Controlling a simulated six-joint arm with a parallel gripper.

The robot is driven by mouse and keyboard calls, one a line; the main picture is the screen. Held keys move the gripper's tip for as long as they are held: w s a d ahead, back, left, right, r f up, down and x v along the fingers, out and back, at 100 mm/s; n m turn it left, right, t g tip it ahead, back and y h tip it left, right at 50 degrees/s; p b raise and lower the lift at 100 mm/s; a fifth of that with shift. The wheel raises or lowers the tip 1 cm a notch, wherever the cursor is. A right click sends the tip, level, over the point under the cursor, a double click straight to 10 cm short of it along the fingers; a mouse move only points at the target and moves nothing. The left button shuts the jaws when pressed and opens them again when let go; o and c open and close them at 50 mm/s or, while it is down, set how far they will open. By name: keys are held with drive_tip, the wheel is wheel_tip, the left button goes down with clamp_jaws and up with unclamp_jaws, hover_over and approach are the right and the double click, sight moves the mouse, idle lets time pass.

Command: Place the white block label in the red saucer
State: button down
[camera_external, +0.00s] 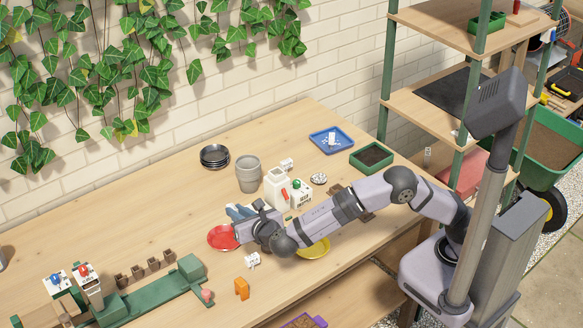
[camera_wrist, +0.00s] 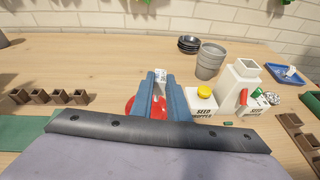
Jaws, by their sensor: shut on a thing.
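My gripper (camera_wrist: 160,84) has blue fingers, closed on a small white block label (camera_wrist: 160,74) with dark print at their tips. In the external view my gripper (camera_external: 238,212) is over the back right side of the red saucer (camera_external: 220,238), and the held block is hard to make out there.
A white jug (camera_external: 276,187) and seed boxes (camera_external: 300,194) stand right of the fingers. A grey pot (camera_external: 248,175) and black saucers (camera_external: 214,154) are behind. A yellow saucer (camera_external: 317,249) lies under my arm. Another white block (camera_external: 253,260) and an orange piece (camera_external: 241,289) are in front.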

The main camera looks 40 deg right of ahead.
drive_tip(key=shift+n+t+y, duration=0.6)
drive_tip(key=shift+n+t, duration=0.1)
drive_tip(key=shift+n, duration=0.1)
drive_tip(key=shift+s+a+f+b, duration=0.1)
drive_tip(key=shift+a+f, duration=0.2)
drive_tip(key=shift+f, duration=1.15)
drive_tip(key=shift+s+a+f+b, duration=0.15)
drive_tip(key=shift+a+f, duration=0.1)
drive_tip(key=shift+f, duration=1.2)
drive_tip(key=shift+s+a+f+b, duration=0.1)
drive_tip(key=shift+a+f, duration=0.2)
drive_tip(key=shift+f, duration=1.15)
drive_tip(key=shift+f, duration=0.2)
drive_tip(key=c, duration=1.7)
unclamp_jaws()
drive_tip(key=shift+r, duration=0.15)
drive_tip(key=shift+r, duration=0.1)
drive_tip(key=b+v, duration=0.1)
drive_tip(key=v, duration=1.1)
